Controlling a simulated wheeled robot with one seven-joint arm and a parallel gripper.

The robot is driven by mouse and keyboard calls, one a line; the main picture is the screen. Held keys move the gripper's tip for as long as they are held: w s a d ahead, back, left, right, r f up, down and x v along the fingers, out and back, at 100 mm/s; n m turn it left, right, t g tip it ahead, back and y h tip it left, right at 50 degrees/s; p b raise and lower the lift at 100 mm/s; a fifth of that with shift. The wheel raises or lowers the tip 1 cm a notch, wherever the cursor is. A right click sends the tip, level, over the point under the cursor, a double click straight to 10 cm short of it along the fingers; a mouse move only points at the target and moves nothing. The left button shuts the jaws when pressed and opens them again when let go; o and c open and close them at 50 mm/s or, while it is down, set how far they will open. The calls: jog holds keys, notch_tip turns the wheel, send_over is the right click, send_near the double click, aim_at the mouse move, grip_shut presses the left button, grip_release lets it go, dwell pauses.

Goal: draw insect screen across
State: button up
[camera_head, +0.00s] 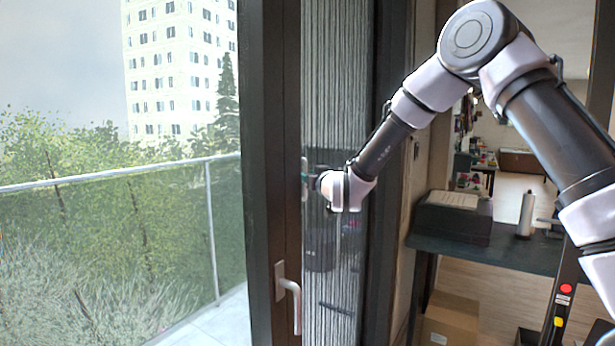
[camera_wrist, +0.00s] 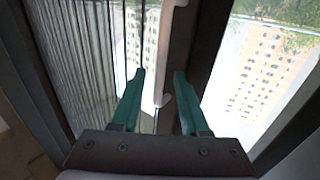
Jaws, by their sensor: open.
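The insect screen (camera_head: 335,110) is a grey pleated mesh right of a dark upright bar (camera_head: 291,130) in the head view. In the wrist view the pleats (camera_wrist: 80,50) are at the upper left. A small pale pull plate (camera_head: 304,165) is on the dark upright. My gripper (camera_head: 310,176) has its teal fingers at this plate; I cannot tell if they touch it. In the wrist view the open fingers (camera_wrist: 160,72) point at the frame, with a white handle-like strip (camera_wrist: 167,45) between and beyond them. No grip on anything shows.
A white lever handle (camera_head: 293,300) is on the dark frame below my gripper. Left of the frame is glass with a balcony railing (camera_head: 120,175) beyond. To the right, a dark desk (camera_head: 490,245) holds a dark box (camera_head: 452,217); a cardboard box (camera_head: 450,318) stands below.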

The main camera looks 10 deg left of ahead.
jog(key=v, duration=1)
jog(key=shift+s+d, duration=0.2)
jog(key=shift+s, duration=0.05)
jog(key=shift+c, duration=0.3)
